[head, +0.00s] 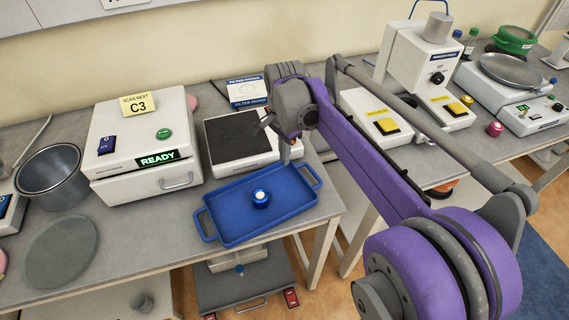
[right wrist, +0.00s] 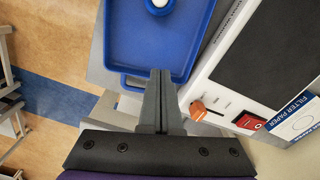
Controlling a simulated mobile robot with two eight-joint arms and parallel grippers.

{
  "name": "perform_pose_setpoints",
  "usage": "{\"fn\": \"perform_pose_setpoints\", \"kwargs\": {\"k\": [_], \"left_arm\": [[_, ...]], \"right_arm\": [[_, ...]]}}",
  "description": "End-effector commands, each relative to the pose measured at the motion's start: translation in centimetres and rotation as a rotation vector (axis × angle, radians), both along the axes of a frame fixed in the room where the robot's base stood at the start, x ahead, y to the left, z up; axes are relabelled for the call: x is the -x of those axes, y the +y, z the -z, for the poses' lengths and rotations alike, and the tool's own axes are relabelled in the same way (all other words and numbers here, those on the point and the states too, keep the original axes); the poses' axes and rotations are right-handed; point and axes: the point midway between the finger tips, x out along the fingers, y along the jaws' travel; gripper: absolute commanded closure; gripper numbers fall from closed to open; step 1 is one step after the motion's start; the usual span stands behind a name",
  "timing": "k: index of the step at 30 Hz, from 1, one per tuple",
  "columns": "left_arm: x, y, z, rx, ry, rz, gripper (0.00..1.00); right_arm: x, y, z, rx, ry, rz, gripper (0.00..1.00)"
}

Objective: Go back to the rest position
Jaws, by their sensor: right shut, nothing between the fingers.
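My right arm reaches in from the lower right of the head view, and its gripper (head: 285,152) hangs by the far right end of the blue tray (head: 226,226), partly hidden by the wrist. In the right wrist view the fingers (right wrist: 157,78) are pressed together and empty, in front of the tray's edge. Whether they touch the tray I cannot tell. A small blue round jar with a white top (head: 261,198) stands on the tray. My left gripper is not in view.
A black-topped hot plate (head: 238,138) stands right behind the tray. A white box reading READY (head: 140,135), a metal pot (head: 50,176) and a grey disc (head: 61,250) are at left. White instruments (head: 420,65) stand on the bench at right, behind my arm.

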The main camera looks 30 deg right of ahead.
Motion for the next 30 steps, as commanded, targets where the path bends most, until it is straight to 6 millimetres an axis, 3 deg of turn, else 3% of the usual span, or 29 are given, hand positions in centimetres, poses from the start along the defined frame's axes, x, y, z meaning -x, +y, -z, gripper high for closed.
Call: {"fn": "perform_pose_setpoints", "kwargs": {"k": [21,26,30], "left_arm": [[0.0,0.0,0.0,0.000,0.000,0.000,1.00],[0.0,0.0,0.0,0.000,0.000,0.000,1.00],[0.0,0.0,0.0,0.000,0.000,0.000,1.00]], "right_arm": [[0.4,0.4,-0.4,0.002,-0.009,-0.031,1.00],[2.7,3.1,0.4,0.031,-0.078,-0.271,1.00],[6.4,6.5,2.3,0.094,-0.180,-0.632,1.00]]}}
